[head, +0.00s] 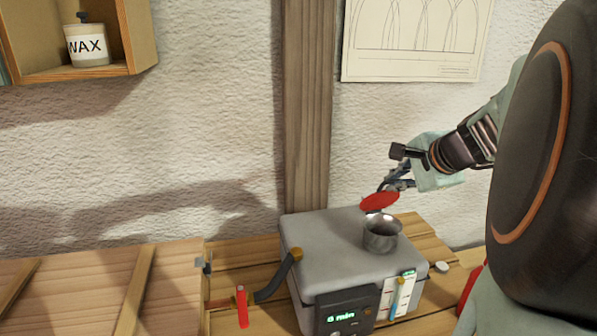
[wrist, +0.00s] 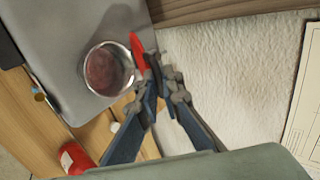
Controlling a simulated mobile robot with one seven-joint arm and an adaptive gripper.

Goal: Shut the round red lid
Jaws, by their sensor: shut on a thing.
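The round red lid (head: 380,202) stands tilted up above the back of a short metal cup-like neck (head: 381,236) on top of a grey box. The neck's round mouth is uncovered. In the wrist view the lid (wrist: 136,53) shows nearly edge-on beside the neck (wrist: 108,69), whose inside looks reddish. My gripper (head: 389,187) is at the lid's upper back edge, shut on it. In the wrist view my gripper's fingertips (wrist: 153,62) meet at the lid's edge. The exact contact is partly hidden by the fingers.
The grey box (head: 325,240) stands on a wooden bench (head: 240,262) against a white wall, with a display and a gauge on its front. A hose with a red handle (head: 242,307) is at its left. A wooden post (head: 308,100) rises behind.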

